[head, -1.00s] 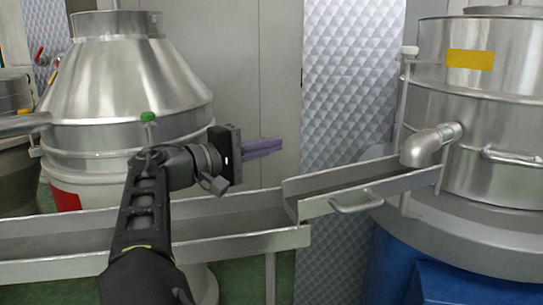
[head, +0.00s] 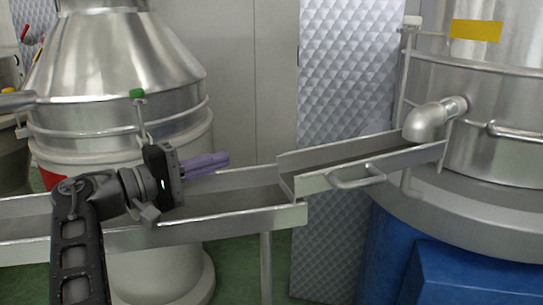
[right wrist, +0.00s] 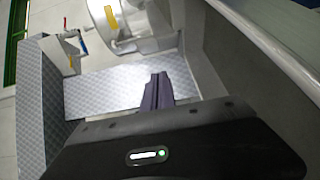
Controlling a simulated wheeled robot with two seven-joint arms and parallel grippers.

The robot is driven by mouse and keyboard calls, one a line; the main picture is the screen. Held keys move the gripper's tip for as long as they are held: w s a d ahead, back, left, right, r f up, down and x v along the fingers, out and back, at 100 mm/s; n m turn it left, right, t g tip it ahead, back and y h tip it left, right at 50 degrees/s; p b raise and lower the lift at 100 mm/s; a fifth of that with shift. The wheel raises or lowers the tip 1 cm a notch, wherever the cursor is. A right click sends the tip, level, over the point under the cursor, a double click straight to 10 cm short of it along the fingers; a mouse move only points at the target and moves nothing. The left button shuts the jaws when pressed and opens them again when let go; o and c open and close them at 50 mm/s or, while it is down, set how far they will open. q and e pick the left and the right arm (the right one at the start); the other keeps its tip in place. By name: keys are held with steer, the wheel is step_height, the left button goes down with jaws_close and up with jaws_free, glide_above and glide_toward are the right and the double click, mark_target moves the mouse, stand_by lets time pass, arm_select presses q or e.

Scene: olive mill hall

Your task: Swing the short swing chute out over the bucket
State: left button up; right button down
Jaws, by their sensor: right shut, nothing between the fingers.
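The short swing chute (head: 318,182) is a metal trough with a bar handle (head: 357,177) on its near side. Its upper end lies under the bent outlet pipe (head: 434,118) of the right-hand tank, and its lower end meets the long metal trough (head: 228,225). I cannot make out a bucket for certain. My right gripper (head: 222,160) has purple fingers, shut and empty, held above or beside the long trough. It is left of the chute and apart from the handle. The fingers also show in the right wrist view (right wrist: 157,92). My left gripper is not in view.
A cone-topped metal tank (head: 115,65) stands behind my right arm on the left. The big right-hand tank (head: 480,95) stands above blue blocks (head: 455,275). A quilted metal panel (head: 340,90) is behind the chute. Green floor shows below the long trough.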

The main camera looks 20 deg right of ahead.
steer(key=shift+w+d, duration=0.1)
steer(key=shift+d, duration=0.1)
steer(key=s+d+p, duration=0.1)
steer(key=d, duration=0.8)
steer(key=shift+s, duration=0.15)
steer(key=shift+d, duration=0.1)
stand_by(0.3)
